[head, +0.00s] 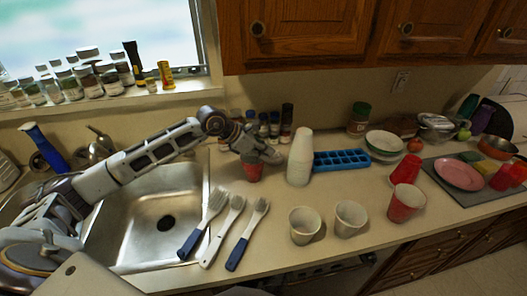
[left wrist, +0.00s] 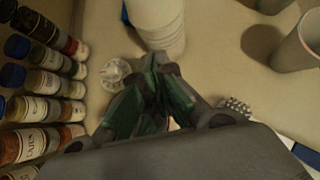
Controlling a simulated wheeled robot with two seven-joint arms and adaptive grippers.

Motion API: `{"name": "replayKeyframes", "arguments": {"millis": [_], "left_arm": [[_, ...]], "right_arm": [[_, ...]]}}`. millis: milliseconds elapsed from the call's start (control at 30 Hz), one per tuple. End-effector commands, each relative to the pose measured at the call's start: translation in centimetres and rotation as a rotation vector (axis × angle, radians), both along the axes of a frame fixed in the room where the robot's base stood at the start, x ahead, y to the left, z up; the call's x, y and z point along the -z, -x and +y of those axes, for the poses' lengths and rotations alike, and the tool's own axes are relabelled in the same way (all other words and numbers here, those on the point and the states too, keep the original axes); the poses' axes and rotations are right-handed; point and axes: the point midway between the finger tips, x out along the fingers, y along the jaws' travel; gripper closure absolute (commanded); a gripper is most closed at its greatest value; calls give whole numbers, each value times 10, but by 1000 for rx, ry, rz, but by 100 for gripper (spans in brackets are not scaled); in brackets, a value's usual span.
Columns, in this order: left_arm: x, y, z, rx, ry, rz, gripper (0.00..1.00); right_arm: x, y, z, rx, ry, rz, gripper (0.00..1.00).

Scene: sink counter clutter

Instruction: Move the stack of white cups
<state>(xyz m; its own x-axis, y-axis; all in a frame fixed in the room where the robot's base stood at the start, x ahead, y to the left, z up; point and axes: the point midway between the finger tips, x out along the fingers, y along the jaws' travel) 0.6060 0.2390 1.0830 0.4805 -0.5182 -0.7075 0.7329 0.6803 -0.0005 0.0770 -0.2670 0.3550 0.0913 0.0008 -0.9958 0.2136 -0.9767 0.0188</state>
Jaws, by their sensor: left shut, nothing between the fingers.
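The stack of white cups (head: 300,158) stands upright on the counter, left of the blue ice tray. It also shows at the top of the left wrist view (left wrist: 160,22), just beyond my fingertips. Whether the fingers touch the stack, I cannot tell. My right gripper is not in view.
Two white cups (head: 305,225) (head: 349,218) and a red cup (head: 405,202) stand toward the front. The blue ice tray (head: 341,160) is right of the stack. Spice jars (left wrist: 40,112) stand behind my left gripper.

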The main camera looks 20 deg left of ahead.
Motion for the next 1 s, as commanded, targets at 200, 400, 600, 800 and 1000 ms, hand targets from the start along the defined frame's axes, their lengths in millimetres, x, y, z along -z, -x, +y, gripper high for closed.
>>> {"name": "replayKeyframes", "arguments": {"millis": [200, 400, 600, 800, 1000], "left_arm": [[13, -10, -11, 1, 1, 0, 100], [26, -18, -20, 1, 1, 0, 100], [38, -26, -30, 1, 1, 2, 100], [49, -34, -38, -1, 2, -1, 100], [56, -38, -42, 1, 0, -1, 100]], "right_arm": [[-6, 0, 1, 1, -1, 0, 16], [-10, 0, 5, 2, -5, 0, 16], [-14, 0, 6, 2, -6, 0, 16], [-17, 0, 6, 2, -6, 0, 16], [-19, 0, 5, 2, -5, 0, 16]]}}
